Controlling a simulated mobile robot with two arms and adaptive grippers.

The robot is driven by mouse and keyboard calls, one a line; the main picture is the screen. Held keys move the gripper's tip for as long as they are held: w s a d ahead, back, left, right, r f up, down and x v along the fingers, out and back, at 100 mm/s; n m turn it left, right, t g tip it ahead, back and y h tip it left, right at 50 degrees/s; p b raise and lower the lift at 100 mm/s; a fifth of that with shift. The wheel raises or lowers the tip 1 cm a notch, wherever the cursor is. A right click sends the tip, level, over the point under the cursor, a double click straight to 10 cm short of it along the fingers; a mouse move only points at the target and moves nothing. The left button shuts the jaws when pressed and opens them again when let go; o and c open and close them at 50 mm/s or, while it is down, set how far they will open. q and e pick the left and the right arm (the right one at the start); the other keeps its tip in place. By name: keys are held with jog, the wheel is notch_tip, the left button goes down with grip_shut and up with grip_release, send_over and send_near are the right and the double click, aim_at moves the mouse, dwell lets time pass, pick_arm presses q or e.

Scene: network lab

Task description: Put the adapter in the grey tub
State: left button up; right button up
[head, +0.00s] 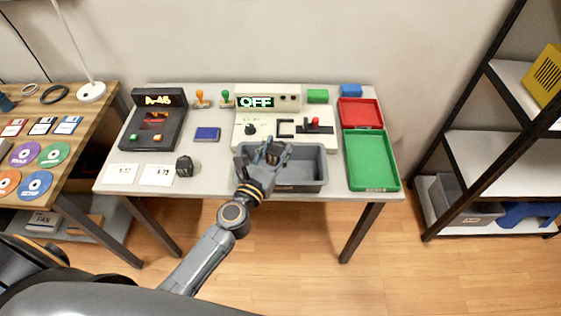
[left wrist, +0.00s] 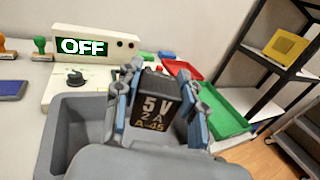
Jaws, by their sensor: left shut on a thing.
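The adapter (left wrist: 156,110) is a black block marked "5 V 2 A" with a small code line below. My left gripper (head: 270,152) is shut on it, with one finger on each side in the left wrist view. In the head view the adapter is largely hidden by the fingers. The grey tub (head: 305,174) stands at the front of the table. The gripper and adapter are over its left part, and the tub's inside shows bare where visible. The tub wall also shows in the left wrist view (left wrist: 52,135). My right gripper is not in view.
Behind the tub is a cream device (head: 268,122) reading "OFF", with a knob and red-topped lever. Green (head: 371,160) and red (head: 361,113) trays lie to the right. A dark display unit (head: 154,122) stands at left.

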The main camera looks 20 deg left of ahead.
pick_arm(q)
jog(key=shift+w+d+f, duration=0.15)
jog(key=shift+w+f, duration=0.2)
jog(key=shift+f, duration=0.15)
jog(key=f+b, duration=0.3)
jog(key=shift+w+d+f, duration=0.2)
jog(key=shift+f+b, duration=0.7)
jog(key=shift+b, duration=0.15)
jog(key=shift+r, duration=0.1)
jog(key=o, duration=1.3)
